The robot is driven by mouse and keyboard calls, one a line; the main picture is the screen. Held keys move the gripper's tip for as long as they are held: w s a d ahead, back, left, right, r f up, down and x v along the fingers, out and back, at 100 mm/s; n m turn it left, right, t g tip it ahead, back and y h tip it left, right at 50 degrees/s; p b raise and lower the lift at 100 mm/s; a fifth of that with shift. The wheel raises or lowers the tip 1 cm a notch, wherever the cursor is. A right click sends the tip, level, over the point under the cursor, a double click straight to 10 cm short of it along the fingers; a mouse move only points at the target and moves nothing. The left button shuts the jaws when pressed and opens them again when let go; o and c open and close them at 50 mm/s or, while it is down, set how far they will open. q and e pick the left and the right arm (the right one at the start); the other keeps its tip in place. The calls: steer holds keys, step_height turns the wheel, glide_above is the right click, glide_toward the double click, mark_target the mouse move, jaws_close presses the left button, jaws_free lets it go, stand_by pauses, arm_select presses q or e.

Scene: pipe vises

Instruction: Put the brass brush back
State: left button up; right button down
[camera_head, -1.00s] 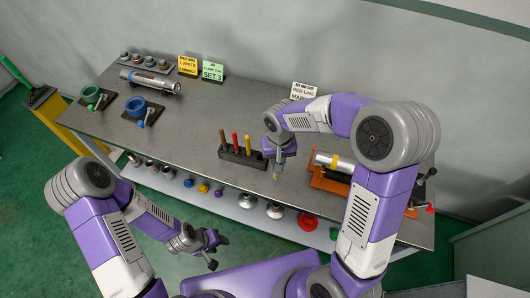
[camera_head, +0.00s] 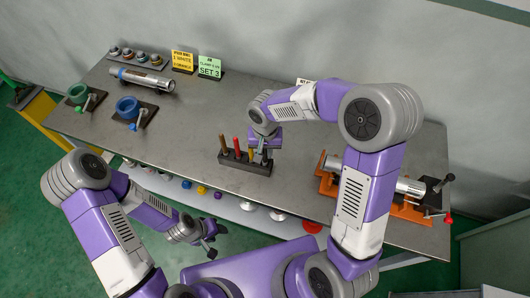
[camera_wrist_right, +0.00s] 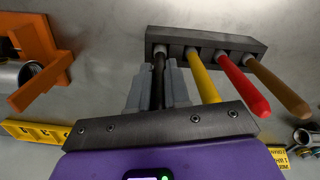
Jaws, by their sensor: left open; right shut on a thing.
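The brush (camera_wrist_right: 158,75), a thin dark-handled tool, is between the fingers of my right gripper (camera_wrist_right: 157,88). In the right wrist view its far end meets the end socket of the dark tool rack (camera_wrist_right: 232,41); how deep it sits is hidden, and so is its brass end. In the head view my right gripper (camera_head: 264,154) is shut on it at the right end of the rack (camera_head: 233,164). Yellow (camera_wrist_right: 205,80), red (camera_wrist_right: 243,85) and brown (camera_wrist_right: 277,86) handles stand in the other sockets. My left gripper (camera_head: 208,241) is open and empty, in front of the bench.
An orange vise (camera_head: 328,184) with a pipe stands right of the rack. Green (camera_head: 79,95) and blue (camera_head: 128,107) vises and a silver pipe (camera_head: 145,80) are at the left. Signs (camera_head: 209,67) stand at the back. The middle of the bench (camera_head: 185,130) is clear.

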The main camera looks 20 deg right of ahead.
steer(key=shift+f, duration=0.4)
steer(key=shift+f, duration=0.2)
steer(key=c, duration=1.1)
jaws_free()
steer(key=shift+r, duration=0.1)
